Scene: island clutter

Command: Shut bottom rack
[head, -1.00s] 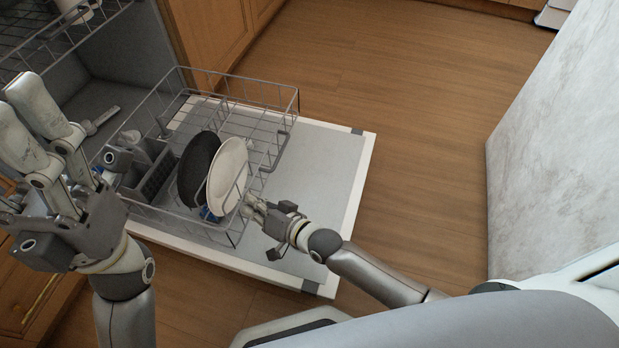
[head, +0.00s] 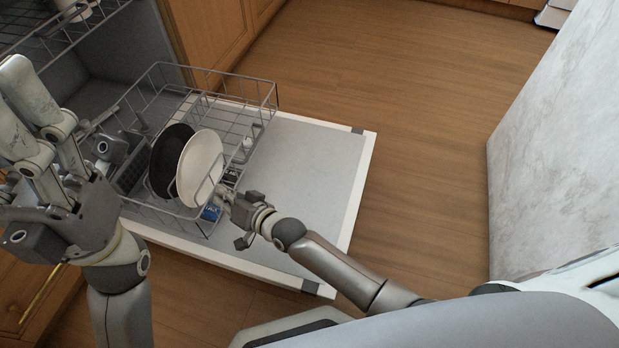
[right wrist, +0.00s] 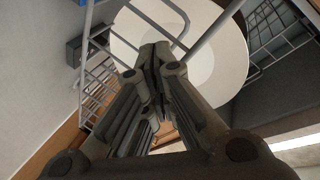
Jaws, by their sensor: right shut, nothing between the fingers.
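The bottom rack (head: 271,97) is a grey wire basket, partly slid out over the open dishwasher door (head: 310,160). It holds a dark plate (head: 168,160), a white plate (head: 203,165) and a grey cutlery basket (head: 132,175). My right gripper (head: 228,197) is shut and empty at the rack's front side, beside the white plate. In the right wrist view its closed fingers (right wrist: 158,60) are by the rack's wires, in front of the white plate (right wrist: 190,35). My left gripper (head: 40,130) is raised at the left, its fingers apart, and hides part of the rack's left end.
The upper rack (head: 40,35) holds dishes at the top left. A blue item (head: 211,212) lies low in the bottom rack by my right gripper. Wooden floor (head: 420,130) is clear right of the door. A marble counter (head: 560,140) stands at the right.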

